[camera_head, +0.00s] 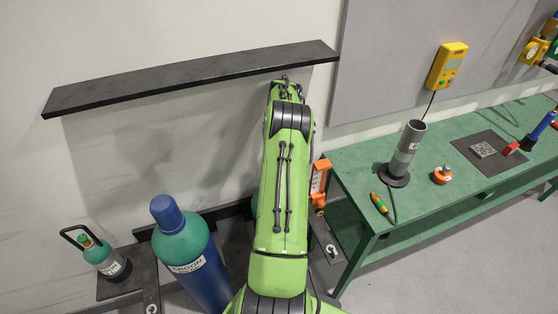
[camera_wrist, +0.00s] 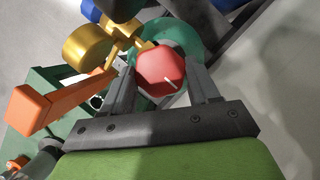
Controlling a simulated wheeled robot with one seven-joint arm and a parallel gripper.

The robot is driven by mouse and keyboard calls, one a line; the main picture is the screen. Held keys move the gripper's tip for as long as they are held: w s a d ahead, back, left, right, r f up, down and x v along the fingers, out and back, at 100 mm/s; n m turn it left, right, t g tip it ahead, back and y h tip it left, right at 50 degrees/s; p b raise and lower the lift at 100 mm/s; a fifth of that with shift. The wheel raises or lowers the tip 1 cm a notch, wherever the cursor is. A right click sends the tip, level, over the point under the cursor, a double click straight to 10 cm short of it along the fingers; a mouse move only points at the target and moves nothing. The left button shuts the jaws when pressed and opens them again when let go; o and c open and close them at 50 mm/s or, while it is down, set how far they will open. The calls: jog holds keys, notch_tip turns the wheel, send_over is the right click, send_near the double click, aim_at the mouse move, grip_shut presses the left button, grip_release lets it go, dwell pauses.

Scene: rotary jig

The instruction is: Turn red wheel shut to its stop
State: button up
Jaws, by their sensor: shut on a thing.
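The red wheel (camera_wrist: 160,68) shows in the wrist view as a faceted red knob with a short pale line on its face. My gripper (camera_wrist: 163,80) is shut on it, one dark finger on each side. Behind the wheel is a round green body (camera_wrist: 188,32), partly covered by the wheel. A brass fitting (camera_wrist: 92,45) with round parts adjoins the wheel on the left. In the head view my green arm hides the wheel and my gripper.
An orange bar-shaped part (camera_wrist: 42,108) juts out left of my gripper. In the head view, a blue-green gas cylinder (camera_head: 185,245) stands left of my arm and a small cylinder (camera_head: 103,258) further left. A green workbench (camera_head: 350,165) is at right; a dark shelf (camera_head: 190,77) hangs above.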

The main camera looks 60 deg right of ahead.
jog(key=o, duration=1.1)
jog(key=shift+c, duration=0.2)
